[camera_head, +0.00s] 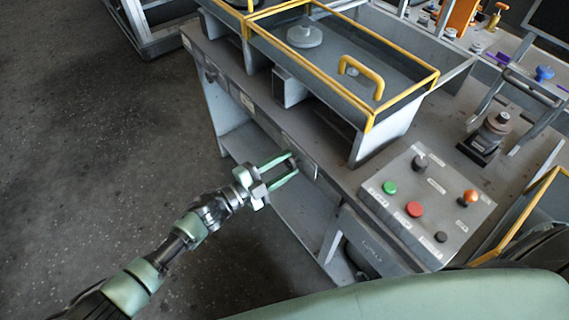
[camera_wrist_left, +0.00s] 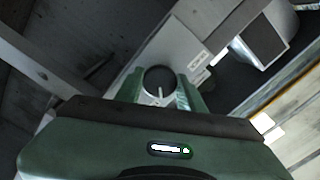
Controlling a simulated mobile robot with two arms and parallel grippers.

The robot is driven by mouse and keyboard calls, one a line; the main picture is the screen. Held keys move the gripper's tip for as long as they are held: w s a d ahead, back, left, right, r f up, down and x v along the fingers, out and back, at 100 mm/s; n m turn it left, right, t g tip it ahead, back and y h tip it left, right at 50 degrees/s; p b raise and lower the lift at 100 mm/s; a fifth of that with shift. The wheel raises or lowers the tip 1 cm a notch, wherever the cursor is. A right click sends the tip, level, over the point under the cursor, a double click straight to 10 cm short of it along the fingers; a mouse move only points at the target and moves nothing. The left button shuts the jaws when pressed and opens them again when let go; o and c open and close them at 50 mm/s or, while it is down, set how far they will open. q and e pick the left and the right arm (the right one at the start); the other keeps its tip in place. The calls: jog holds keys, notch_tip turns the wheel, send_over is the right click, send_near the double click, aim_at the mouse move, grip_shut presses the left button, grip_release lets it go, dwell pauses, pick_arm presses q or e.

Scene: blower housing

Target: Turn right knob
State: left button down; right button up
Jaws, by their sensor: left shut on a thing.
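The right knob (camera_wrist_left: 159,80) is round and black with a white pointer line, and sits on the bench's grey front panel. In the left wrist view it lies between the two green fingers, and its pointer line runs roughly toward the bottom of the picture. My left gripper (camera_head: 285,170) is at the bench front in the head view, its fingers shut on the knob. The knob is hidden behind the fingers in the head view. My right gripper is in neither view.
The grey workbench (camera_head: 232,75) carries a yellow-edged tray with a handle (camera_head: 362,75). A control box (camera_head: 428,205) with green, red and orange buttons stands at the right. A lower shelf (camera_head: 250,150) lies under the bench. Open floor (camera_head: 95,150) is at the left.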

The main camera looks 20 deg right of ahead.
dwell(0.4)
pick_arm(q)
jog(key=c, duration=0.9)
grip_release()
jog(key=shift+b+v, duration=0.35)
jog(key=shift+v, duration=3.55)
jog(key=shift+w, duration=0.1)
